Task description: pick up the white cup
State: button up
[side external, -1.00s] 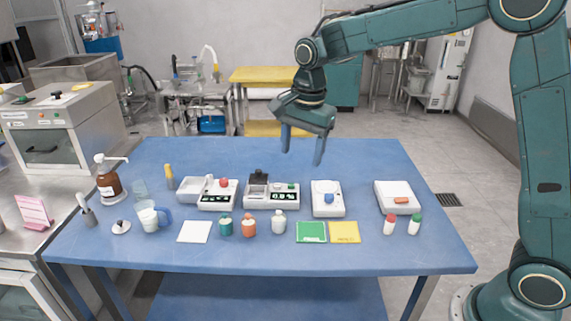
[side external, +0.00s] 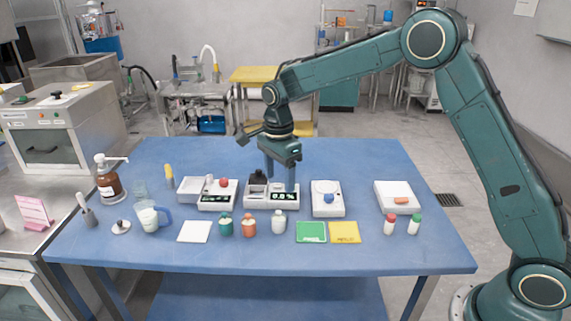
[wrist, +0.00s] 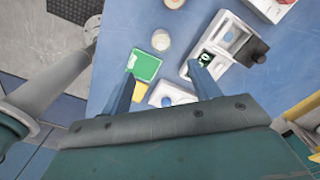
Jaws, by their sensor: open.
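My gripper (side external: 280,180) is open and empty, fingers pointing down, over the middle white device (side external: 271,196) with a dark display. In the wrist view its fingers (wrist: 162,77) are wide apart. No plain white cup stands out. A jug with a blue handle and white contents (side external: 148,217) stands at the left of the table, to the left of my gripper. A small white container (side external: 278,221) stands in front of the middle device; it also shows in the wrist view (wrist: 161,39). I cannot tell which is the cup.
Green (side external: 226,225) and orange (side external: 249,224) bottles stand left of the white container. Green (side external: 311,232) and yellow (side external: 344,232) cards lie to its right. More white devices (side external: 327,205) stand in the same row. The blue table (side external: 330,157) is clear at the back.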

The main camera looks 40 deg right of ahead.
aim_at(279, 211)
notch_tip(279, 211, down, 7)
jog(key=shift+r, duration=0.1)
dwell(0.4)
jog(key=shift+w+f, duration=0.15)
jog(key=shift+f, duration=2.45)
jog(key=shift+c, duration=0.4)
jog(key=c, duration=1)
